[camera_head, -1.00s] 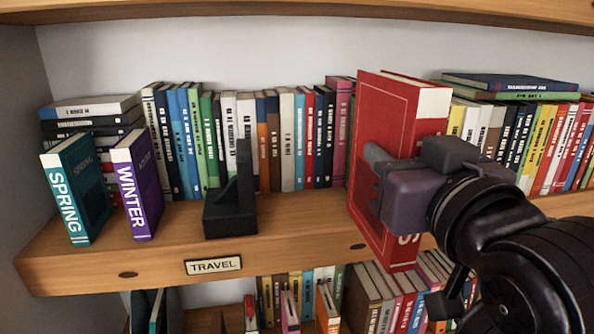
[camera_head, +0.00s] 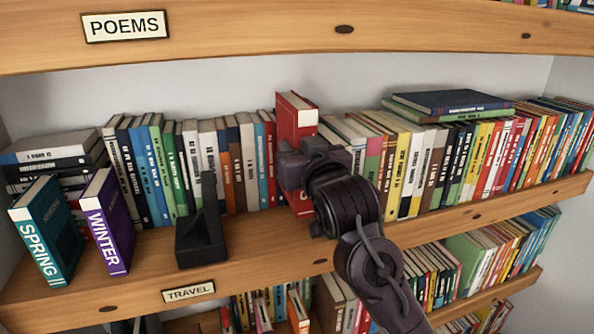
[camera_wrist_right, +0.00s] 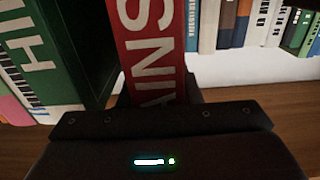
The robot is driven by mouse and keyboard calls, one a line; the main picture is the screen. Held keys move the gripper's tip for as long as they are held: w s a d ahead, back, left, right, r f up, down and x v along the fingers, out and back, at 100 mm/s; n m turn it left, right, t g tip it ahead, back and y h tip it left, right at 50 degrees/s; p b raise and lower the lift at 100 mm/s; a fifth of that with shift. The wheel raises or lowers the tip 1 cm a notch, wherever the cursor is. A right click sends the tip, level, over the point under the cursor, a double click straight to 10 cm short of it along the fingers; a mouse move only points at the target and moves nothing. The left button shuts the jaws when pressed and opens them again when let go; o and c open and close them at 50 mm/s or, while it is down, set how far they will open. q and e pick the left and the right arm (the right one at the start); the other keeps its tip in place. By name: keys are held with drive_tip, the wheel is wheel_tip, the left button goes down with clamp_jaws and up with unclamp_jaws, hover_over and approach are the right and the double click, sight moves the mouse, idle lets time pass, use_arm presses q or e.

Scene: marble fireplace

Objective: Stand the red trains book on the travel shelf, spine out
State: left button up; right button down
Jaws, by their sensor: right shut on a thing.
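The red trains book (camera_head: 296,118) is upright at the travel shelf (camera_head: 145,262), right of the black bookend (camera_head: 203,238), in front of the back row. My right gripper (camera_head: 303,165) is shut on it and covers its middle. In the right wrist view its red spine (camera_wrist_right: 152,45), with white letters, faces my gripper. I cannot tell whether its bottom touches the board. The TRAVEL label (camera_head: 188,291) is on the shelf edge. The purple WINTER book (camera_head: 108,222) and teal SPRING book (camera_head: 47,232) stand left of the bookend.
A packed row of books (camera_head: 430,165) lines the back of the shelf, with flat books (camera_head: 453,103) on top at right. The POEMS shelf (camera_head: 240,38) is above. In the right wrist view a green book (camera_wrist_right: 50,55) is close left of the red one.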

wheel_tip(320, 180, down, 3)
drive_tip(key=shift+w+f+p, duration=0.15)
drive_tip(key=shift+f+p, duration=0.05)
drive_tip(key=shift+p, duration=0.25)
wheel_tip(320, 180, down, 2)
drive_tip(key=shift+a+f+p, duration=0.1)
drive_tip(key=shift+f+p, duration=0.1)
drive_tip(key=shift+p, duration=0.25)
drive_tip(key=shift+w+f+p, duration=0.15)
drive_tip(key=shift+f+p, duration=0.05)
drive_tip(key=shift+p, duration=0.15)
drive_tip(key=shift+f, duration=0.2)
